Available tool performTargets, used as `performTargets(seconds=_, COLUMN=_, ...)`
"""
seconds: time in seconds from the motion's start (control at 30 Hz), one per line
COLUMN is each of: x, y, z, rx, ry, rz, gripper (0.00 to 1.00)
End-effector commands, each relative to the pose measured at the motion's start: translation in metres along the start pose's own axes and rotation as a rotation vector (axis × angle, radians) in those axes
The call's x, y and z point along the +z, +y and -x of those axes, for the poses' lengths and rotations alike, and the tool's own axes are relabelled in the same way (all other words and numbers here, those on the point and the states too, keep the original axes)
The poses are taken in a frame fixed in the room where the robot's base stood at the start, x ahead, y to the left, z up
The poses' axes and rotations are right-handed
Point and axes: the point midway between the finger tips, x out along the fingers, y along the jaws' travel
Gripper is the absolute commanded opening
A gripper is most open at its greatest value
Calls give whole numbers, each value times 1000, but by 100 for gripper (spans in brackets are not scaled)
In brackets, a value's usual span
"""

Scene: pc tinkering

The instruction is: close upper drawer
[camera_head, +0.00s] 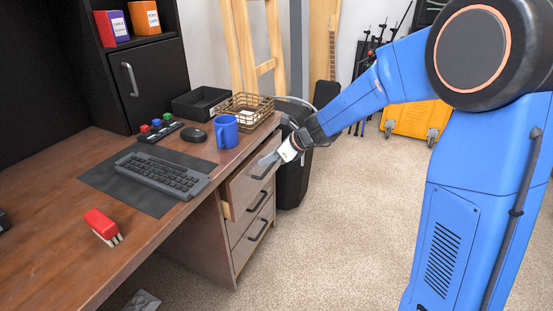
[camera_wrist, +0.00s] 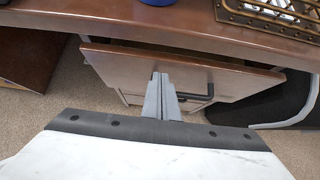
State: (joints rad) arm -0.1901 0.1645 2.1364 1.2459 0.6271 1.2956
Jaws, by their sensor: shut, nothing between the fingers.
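The upper drawer (camera_head: 243,190) of the brown desk stands slightly out, with a strip of pale drawer side showing at its left. Its dark handle (camera_head: 262,171) is on the front. In the wrist view the drawer front (camera_wrist: 115,68) stands out below the desk edge, and part of the handle (camera_wrist: 205,97) shows right of the fingers. My gripper (camera_head: 267,159) is shut and empty, with its fingertips at the drawer front near the handle. It also shows in the wrist view (camera_wrist: 160,76). I cannot tell whether the tips touch the front.
A black bin (camera_head: 292,182) stands beside the desk.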

Motion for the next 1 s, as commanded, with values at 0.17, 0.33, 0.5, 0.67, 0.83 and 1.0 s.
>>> performTargets(seconds=0.17, x=12, y=0, z=-13, rx=1, ry=0, rz=2, gripper=0)
performTargets(seconds=0.33, x=16, y=0, z=-17, rx=0, ry=0, rz=0, gripper=0)
performTargets(seconds=0.5, x=16, y=0, z=-17, rx=0, ry=0, rz=0, gripper=0)
performTargets(seconds=0.67, x=17, y=0, z=-18, rx=0, ry=0, rz=0, gripper=0)
performTargets(seconds=0.83, x=28, y=0, z=-30, rx=1, ry=0, rz=3, gripper=0)
performTargets(seconds=1.0, x=34, y=1, z=-37, rx=1, ry=1, rz=0, gripper=0)
